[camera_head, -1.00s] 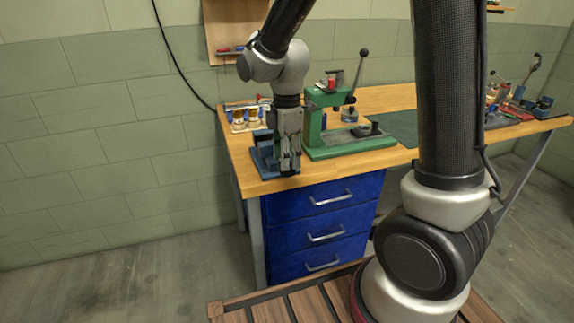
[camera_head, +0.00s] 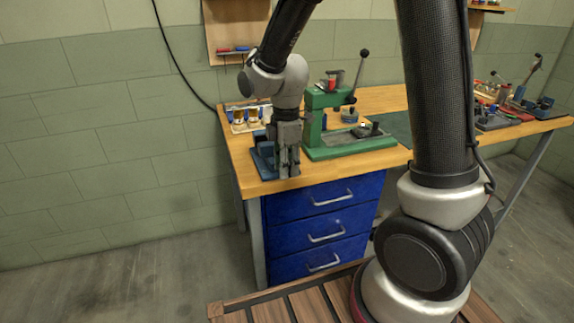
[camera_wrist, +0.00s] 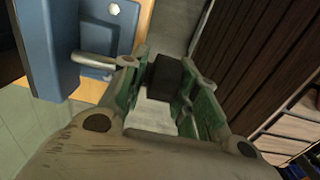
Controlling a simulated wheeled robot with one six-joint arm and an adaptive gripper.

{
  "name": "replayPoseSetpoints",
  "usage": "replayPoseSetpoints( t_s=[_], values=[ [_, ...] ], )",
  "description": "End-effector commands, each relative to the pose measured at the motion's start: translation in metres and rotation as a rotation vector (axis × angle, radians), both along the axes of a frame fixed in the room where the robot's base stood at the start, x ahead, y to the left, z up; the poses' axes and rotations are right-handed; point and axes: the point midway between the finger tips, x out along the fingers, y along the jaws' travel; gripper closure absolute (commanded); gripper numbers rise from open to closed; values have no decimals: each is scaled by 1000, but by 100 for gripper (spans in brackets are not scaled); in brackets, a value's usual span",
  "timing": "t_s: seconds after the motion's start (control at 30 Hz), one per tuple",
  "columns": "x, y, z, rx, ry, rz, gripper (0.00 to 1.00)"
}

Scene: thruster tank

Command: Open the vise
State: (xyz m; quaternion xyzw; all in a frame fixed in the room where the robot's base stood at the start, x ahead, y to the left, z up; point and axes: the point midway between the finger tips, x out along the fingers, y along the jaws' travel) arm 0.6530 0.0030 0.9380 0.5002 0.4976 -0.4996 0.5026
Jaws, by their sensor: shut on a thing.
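The blue vise (camera_head: 264,158) sits at the near left corner of the wooden workbench. It also shows at the upper left of the wrist view (camera_wrist: 50,45), with a short metal rod (camera_wrist: 95,60) running from it towards my fingers. My gripper (camera_head: 288,170) points down at the right side of the vise. In the wrist view, a dark block (camera_wrist: 166,78) lies between the fingers of my gripper (camera_wrist: 168,85); I take it as the end of the vise handle. The fingers are shut on it. The jaws of the vise are mostly hidden.
A green press (camera_head: 330,130) with a black-knobbed lever stands close to the right of my gripper. A small rack (camera_head: 247,115) stands behind the vise. Blue drawers (camera_head: 320,220) are under the bench. Tools (camera_head: 510,110) lie at the far right.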

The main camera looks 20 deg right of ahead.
Motion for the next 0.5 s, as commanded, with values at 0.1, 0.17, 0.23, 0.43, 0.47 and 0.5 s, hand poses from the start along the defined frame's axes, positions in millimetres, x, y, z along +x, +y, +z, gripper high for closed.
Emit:
replayPoseSetpoints(
  t_s=[0.1,0.17,0.23,0.43,0.47,0.5],
  values=[
    [-6,0,-2,-27,16,2,94],
    [-6,0,-3,-49,17,3,94],
    [-7,1,-3,-82,18,2,94],
    [-7,2,-4,-227,19,4,94],
    [-7,3,-4,-253,18,4,94],
    [-7,3,-4,-290,19,4,93]
  ],
)
